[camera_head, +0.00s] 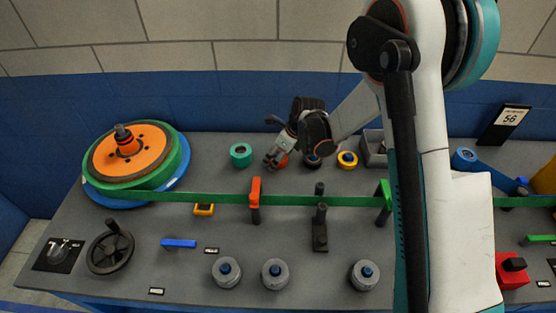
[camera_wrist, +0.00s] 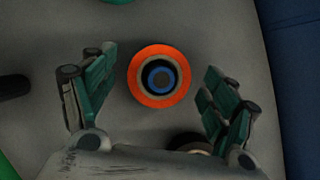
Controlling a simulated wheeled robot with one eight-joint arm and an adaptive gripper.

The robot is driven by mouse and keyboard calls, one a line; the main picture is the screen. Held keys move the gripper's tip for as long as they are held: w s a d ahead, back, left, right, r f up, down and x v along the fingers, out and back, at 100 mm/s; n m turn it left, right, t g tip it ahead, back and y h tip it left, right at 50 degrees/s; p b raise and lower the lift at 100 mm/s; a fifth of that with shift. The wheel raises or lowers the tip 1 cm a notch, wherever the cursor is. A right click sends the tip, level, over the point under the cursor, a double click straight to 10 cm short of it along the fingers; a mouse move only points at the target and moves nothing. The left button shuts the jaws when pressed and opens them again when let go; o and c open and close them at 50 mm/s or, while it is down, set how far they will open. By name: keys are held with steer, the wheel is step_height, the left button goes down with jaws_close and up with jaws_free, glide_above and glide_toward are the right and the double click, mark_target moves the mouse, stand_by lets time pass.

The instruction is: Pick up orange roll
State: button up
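The orange roll (camera_wrist: 159,53) lies flat on the grey panel, with a blue core and dark hole showing in the wrist view. In the head view a small part of the orange roll (camera_head: 282,161) shows, the rest hidden behind my gripper (camera_head: 273,161). My gripper (camera_wrist: 152,95) is open, its green-padded fingers spread on the left and right sides of the roll in the wrist view. The fingers are apart from the roll and hold nothing.
A teal roll (camera_head: 241,155) stands left of my gripper and a yellow roll (camera_head: 347,160) to its right. A dark roll (camera_wrist: 188,143) is close to the orange one. A green strip (camera_head: 220,199) runs across the panel in front, through an orange post (camera_head: 255,192).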

steer(key=c, duration=1.1)
step_height(320, 180, up, 20)
steer(key=p, duration=0.5)
